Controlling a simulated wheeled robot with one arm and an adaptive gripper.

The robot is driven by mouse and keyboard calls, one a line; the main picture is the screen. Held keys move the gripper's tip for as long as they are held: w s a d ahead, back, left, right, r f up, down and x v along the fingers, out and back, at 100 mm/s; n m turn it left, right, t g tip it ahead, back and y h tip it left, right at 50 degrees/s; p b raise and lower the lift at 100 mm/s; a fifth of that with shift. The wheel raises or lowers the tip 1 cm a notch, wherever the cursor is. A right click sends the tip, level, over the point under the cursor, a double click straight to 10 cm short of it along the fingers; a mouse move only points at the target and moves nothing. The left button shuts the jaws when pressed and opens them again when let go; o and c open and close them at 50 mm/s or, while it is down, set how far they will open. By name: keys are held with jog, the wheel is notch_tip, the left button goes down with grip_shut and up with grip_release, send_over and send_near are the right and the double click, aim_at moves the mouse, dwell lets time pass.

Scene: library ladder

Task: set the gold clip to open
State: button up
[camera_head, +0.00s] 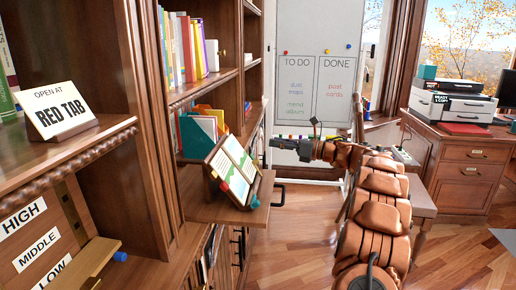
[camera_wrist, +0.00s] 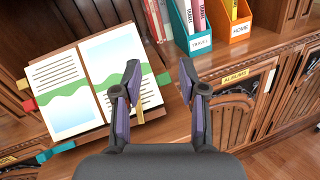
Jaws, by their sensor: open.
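An open book (camera_head: 233,168) with coloured tabs lies tilted on a stand on the pull-out shelf. In the wrist view the book (camera_wrist: 90,80) fills the left side, with text and green-blue pictures on its pages. A narrow gold piece, seemingly the gold clip (camera_wrist: 139,108), stands at the right page's edge, close to my left finger. Whether it is open or shut I cannot tell. My gripper (camera_wrist: 160,76) is open, its fingers apart with nothing clearly held between them. In the head view my gripper (camera_head: 276,143) is to the right of the book; its fingertips are hard to make out.
A sign reading "OPEN AT RED TAB" (camera_head: 63,110) stands on the left shelf, above a HIGH, MIDDLE, LOW board (camera_head: 38,240). Travel (camera_wrist: 199,42) and Home (camera_wrist: 240,28) file boxes stand behind the book. Open wood floor (camera_head: 300,240) lies right of the bookcase.

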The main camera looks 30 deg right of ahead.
aim_at(258, 159)
jog(key=s+a+f+n+g+y, duration=0.2)
jog(key=s+a+f, duration=0.1)
jog(key=s+f, duration=0.15)
jog(key=shift+w+d+p+x, duration=0.15)
jog(key=shift+p+x, duration=0.35)
jog(key=shift+x, duration=1.4)
jog(key=shift+w+d+p+x, duration=0.1)
jog(key=shift+p+x, duration=0.35)
jog(key=shift+x, duration=1.4)
jog(key=shift+f, duration=0.1)
grip_shut()
